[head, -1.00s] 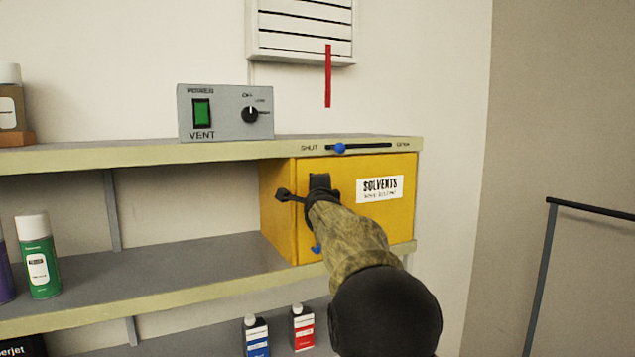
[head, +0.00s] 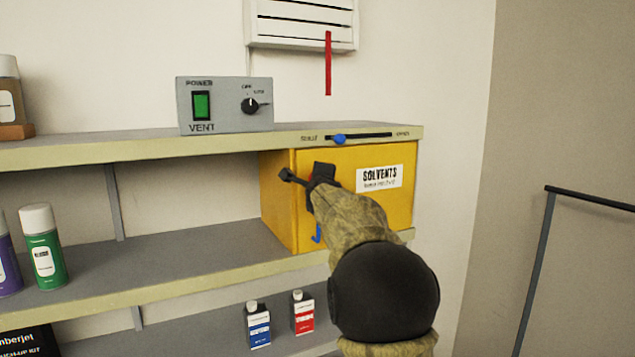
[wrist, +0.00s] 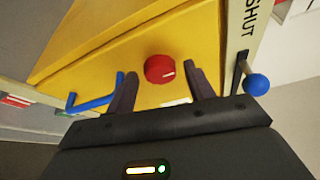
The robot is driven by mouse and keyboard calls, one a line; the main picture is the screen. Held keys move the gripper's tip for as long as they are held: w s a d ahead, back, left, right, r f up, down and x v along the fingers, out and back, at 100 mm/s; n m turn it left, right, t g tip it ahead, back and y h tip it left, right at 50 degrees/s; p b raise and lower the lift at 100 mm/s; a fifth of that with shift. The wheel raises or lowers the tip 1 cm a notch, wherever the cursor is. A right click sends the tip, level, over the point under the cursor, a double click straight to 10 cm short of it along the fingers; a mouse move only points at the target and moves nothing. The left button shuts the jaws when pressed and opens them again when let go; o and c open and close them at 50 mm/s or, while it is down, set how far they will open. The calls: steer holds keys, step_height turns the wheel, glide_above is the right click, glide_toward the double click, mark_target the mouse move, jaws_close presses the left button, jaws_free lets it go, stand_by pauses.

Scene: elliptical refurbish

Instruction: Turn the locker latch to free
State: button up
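The yellow locker (head: 370,205) labelled SOLVENTS stands on the middle shelf under the upper board. Its latch, a round red knob (wrist: 159,68) with a white mark, is on the front in the wrist view. My gripper (head: 305,180) hides the latch in the head view. In the wrist view my gripper (wrist: 158,80) is open, one finger to either side of the knob and a little short of it. I cannot tell whether either finger touches it. A blue handle (wrist: 95,93) is on the locker front, and its lower end shows in the head view (head: 317,234).
A blue slider knob (head: 339,139) sits near the SHUT end of its slot on the upper shelf edge, close to my gripper. A grey vent box (head: 225,105) stands above. Spray cans (head: 44,247) and small bottles (head: 258,325) stand on the shelves.

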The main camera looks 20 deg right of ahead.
stand_by(0.3)
steer(key=b+v, duration=0.1)
steer(key=v, duration=1.6)
steer(key=shift+s+b, duration=0.2)
steer(key=shift+b, duration=0.1)
steer(key=shift+w+f, duration=0.1)
